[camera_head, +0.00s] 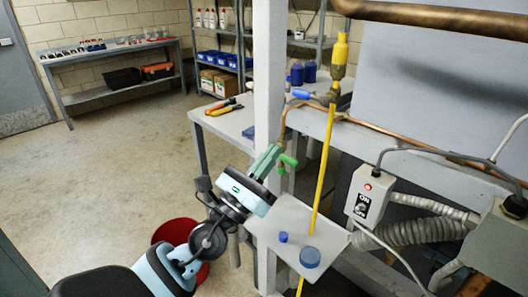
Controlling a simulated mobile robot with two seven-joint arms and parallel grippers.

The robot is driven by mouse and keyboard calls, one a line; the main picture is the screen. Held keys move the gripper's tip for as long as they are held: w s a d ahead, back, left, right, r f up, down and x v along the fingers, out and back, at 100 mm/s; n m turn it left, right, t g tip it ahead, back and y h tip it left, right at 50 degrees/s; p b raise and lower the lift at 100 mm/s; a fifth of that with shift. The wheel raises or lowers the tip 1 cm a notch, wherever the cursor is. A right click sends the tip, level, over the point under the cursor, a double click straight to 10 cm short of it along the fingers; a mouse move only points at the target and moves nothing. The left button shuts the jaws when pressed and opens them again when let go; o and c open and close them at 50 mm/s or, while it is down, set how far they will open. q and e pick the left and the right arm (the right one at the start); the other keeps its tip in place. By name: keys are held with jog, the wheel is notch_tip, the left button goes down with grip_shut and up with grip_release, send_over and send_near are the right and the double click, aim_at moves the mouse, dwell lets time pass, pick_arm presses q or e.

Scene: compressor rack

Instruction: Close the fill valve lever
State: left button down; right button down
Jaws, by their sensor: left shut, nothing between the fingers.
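Two valve levers show; which one is the fill valve lever I cannot tell. A bright green lever (288,160) hangs at the lower end of a bent copper pipe beside the grey post. A blue lever (301,94) points left from a brass valve (331,96) under the yellow fitting and yellow hose. My left gripper (274,153) comes in from lower left, is shut and empty, and has its fingertips close to the left of the green lever. I cannot tell whether they touch. My right gripper is not in view.
A grey post (269,60) stands just behind my left gripper. A small grey shelf (270,229) with blue caps lies below it. The yellow hose (325,160) runs down on the right, near a switch box (369,194). A red bucket (177,232) stands on the floor.

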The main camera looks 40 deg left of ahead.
aim_at(309, 96)
pick_arm(q)
jog(key=p+x, duration=0.2)
jog(key=x, duration=0.5)
jog(key=shift+s+r, duration=0.15)
jog(key=shift+r, duration=0.05)
notch_tip(309, 96, up, 2)
jog(key=shift+r+p, duration=0.1)
jog(key=shift+p, duration=0.9)
jog(key=shift+w+r+p, duration=0.35)
jog(key=shift+r+p, duration=0.15)
jog(key=shift+r, duration=0.1)
